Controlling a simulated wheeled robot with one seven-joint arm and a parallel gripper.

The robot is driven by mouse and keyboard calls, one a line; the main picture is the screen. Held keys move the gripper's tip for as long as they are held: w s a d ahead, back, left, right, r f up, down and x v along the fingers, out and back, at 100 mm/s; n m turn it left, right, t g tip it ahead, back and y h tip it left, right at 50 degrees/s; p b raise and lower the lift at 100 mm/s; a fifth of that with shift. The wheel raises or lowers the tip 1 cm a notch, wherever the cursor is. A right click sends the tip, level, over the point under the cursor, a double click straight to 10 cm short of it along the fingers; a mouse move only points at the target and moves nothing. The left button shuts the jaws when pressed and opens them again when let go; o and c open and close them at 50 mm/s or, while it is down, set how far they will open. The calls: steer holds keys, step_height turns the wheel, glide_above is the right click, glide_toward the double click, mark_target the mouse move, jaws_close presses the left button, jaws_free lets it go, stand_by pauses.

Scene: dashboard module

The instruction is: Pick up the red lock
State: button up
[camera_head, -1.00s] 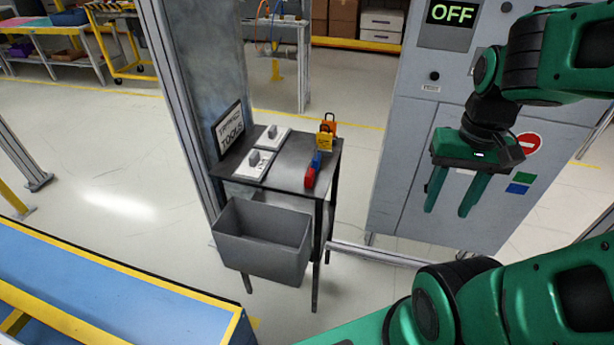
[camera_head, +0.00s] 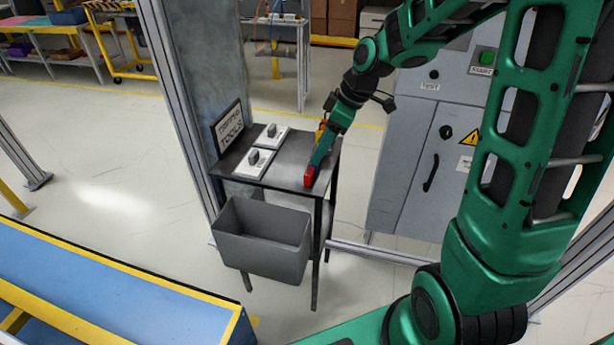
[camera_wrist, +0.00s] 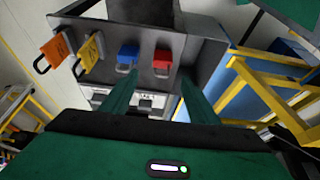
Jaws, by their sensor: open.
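The red lock (camera_head: 309,176) lies on the dark tabletop (camera_head: 283,178) near its right edge in the head view. In the wrist view the red lock (camera_wrist: 162,61) shows with its shackle toward the camera, between the lines of the two fingers and nearer the right one. My gripper (camera_wrist: 155,98) is open and empty, with its fingers pointing at the table's locks. In the head view my gripper (camera_head: 322,150) is over the right side of the table, just behind the red lock, and partly hides the locks. I cannot tell whether it touches anything.
A blue lock (camera_wrist: 128,56) is left of the red one, near the left finger. Yellow (camera_wrist: 90,52) and orange (camera_wrist: 57,50) locks are farther left. Two white switch plates (camera_head: 254,163) and a sign (camera_head: 229,126) stand on the table. A grey bin (camera_head: 262,243) hangs in front.

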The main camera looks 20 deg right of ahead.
mark_target(310, 171)
steer(key=x, duration=0.5)
steer(key=shift+f, duration=0.1)
steer(key=shift+s+x, duration=0.15)
steer(key=shift+x, duration=1.2)
steer(key=shift+s+x, duration=0.15)
steer(key=shift+x, duration=1.2)
steer(key=shift+d+f, duration=0.15)
steer(key=shift+d, duration=0.05)
steer(key=c, duration=1.2)
